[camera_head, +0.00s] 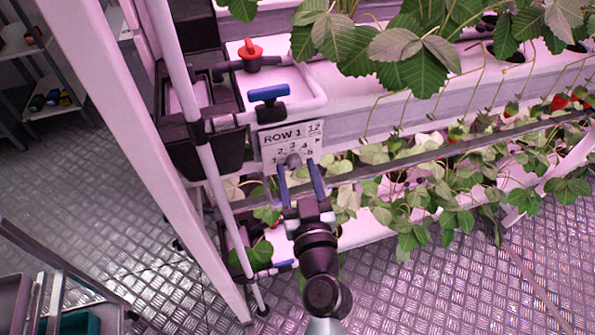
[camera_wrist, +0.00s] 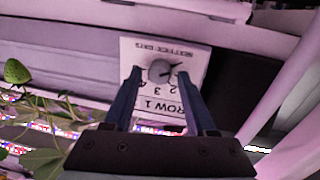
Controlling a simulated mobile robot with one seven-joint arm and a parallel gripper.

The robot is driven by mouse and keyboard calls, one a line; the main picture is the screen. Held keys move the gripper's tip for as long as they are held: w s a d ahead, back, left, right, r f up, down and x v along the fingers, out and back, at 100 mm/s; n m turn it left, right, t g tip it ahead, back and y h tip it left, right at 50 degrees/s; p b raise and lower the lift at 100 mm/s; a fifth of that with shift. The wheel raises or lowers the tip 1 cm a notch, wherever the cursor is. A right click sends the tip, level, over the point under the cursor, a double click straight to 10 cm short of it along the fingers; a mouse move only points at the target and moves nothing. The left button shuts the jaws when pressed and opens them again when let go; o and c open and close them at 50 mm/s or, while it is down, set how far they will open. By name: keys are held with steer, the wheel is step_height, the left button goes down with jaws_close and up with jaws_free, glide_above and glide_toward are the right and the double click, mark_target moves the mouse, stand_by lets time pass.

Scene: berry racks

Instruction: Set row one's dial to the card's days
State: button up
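The white row one panel (camera_head: 270,139) hangs on the front of the planter rack and reads "ROW 1", with numerals below. A small boxed marking (camera_head: 316,128) sits at its upper right; I cannot read it surely. The grey round dial (camera_head: 293,160) is low on the panel. In the wrist view the panel (camera_wrist: 199,56) is upside down, with "2", "3" legible; the dial (camera_wrist: 160,71) has a dark pointer slanting to the right. My gripper (camera_head: 296,166) is open, its two blue fingers (camera_wrist: 160,76) on either side of the dial; I cannot tell whether they touch it.
A blue valve handle (camera_head: 268,93) and a red valve knob (camera_head: 250,49) stand above the panel. A white upright pole (camera_head: 195,120) is at left. Leafy strawberry plants (camera_head: 430,190) fill the right. The metal floor (camera_head: 130,200) is bare at left.

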jaws_close()
